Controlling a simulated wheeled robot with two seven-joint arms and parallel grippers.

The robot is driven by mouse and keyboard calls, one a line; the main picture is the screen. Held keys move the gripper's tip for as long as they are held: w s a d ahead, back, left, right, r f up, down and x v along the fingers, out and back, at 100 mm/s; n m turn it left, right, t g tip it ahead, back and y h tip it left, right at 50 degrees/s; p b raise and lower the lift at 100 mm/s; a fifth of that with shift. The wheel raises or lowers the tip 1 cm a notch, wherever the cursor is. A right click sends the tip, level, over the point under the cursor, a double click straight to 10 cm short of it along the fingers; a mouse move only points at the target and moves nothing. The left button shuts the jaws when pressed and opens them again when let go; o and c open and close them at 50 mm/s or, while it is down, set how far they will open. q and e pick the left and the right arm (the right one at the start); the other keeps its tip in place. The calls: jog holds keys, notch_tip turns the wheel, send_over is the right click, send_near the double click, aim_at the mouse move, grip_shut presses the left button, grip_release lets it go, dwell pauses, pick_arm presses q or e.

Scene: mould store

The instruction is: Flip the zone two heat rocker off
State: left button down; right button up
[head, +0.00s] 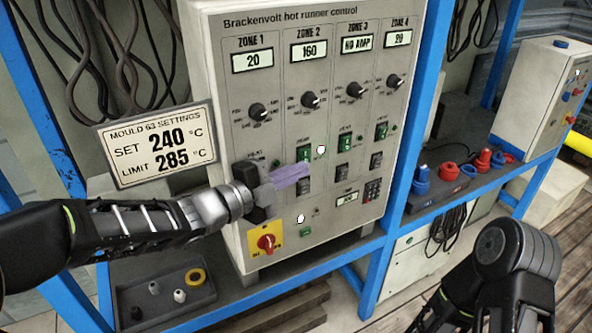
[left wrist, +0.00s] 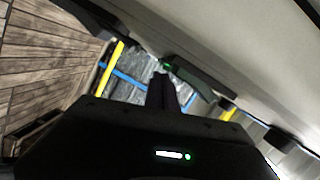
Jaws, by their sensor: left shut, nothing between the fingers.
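The zone two heat rocker (head: 304,153) is a small green switch on the grey controller (head: 268,128), below the ZONE 2 display, which reads 160. A bright white lamp (head: 320,149) is beside it. My left gripper (head: 305,171) is shut and empty, its purplish fingers pointing right, with the tips just below the green rocker. I cannot tell whether they touch the panel. The left wrist view shows the dark fingers (left wrist: 162,92) close to the panel face, near a small green-lit switch (left wrist: 168,66). My right arm shows at lower right, its gripper out of view.
A dark rocker (head: 303,187) lies just below the left fingertips. The red-and-yellow main switch (head: 266,243) is lower left. A settings sign (head: 157,146) stands left of the controller. Blue rack posts (head: 404,130) flank it, and a parts tray (head: 128,298) sits below.

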pick_arm(q)
jog(key=shift+w+a+f+m+b, duration=0.15)
jog(key=shift+w+m+b, duration=0.2)
jog(key=shift+b, duration=0.75)
jog(key=shift+s, duration=0.15)
jog(key=v, duration=0.7)
jog(key=shift+s+a, duration=0.25)
